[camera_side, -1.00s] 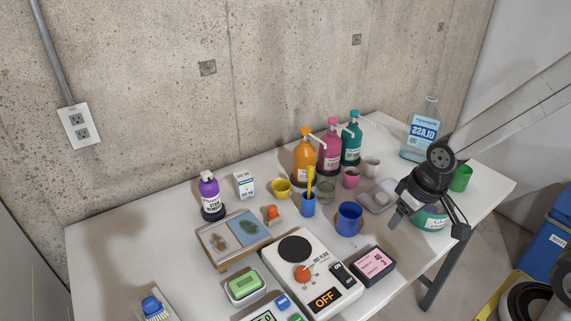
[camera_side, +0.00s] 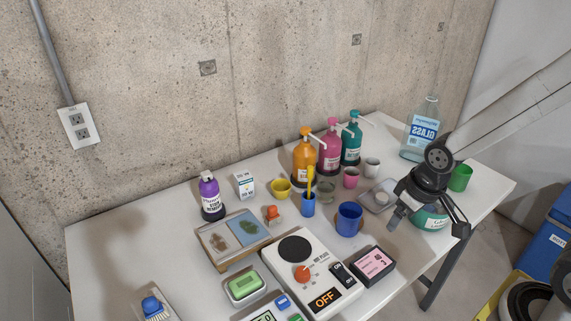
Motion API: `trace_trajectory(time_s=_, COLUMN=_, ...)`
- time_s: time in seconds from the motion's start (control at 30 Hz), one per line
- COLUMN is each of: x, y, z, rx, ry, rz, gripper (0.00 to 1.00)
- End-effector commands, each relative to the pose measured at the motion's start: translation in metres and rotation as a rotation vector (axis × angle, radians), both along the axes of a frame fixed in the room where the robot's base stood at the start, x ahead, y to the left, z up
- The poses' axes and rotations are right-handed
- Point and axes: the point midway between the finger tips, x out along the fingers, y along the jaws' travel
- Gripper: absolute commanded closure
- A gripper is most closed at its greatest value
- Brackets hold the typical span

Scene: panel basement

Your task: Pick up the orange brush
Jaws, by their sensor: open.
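A small orange brush (camera_side: 272,212) with a pale lower part sits on the table, just right of the tray with brown and green patches. Nothing covers it. My gripper (camera_side: 394,221) is open and empty. It hangs over the right part of the table, well to the right of the orange brush, with the blue mug between them. It partly hides the teal-green jar behind it.
The tray (camera_side: 214,262), hot plate (camera_side: 328,262), blue mug (camera_side: 349,219), blue cup with a yellow item (camera_side: 308,206) and yellow cup (camera_side: 281,187) surround the brush. Tall pump bottles (camera_side: 304,160) stand behind. A blue brush (camera_side: 152,306) lies front left. The table's left is mostly clear.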

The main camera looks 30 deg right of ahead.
Motion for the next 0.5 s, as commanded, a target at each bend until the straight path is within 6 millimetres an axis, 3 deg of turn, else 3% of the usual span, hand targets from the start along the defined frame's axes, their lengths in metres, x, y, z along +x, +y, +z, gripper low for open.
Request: trace_trajectory(time_s=0.5, x=0.018, y=-0.021, z=-0.026, rx=-0.318, ry=0.183, rz=0.527, gripper=0.18)
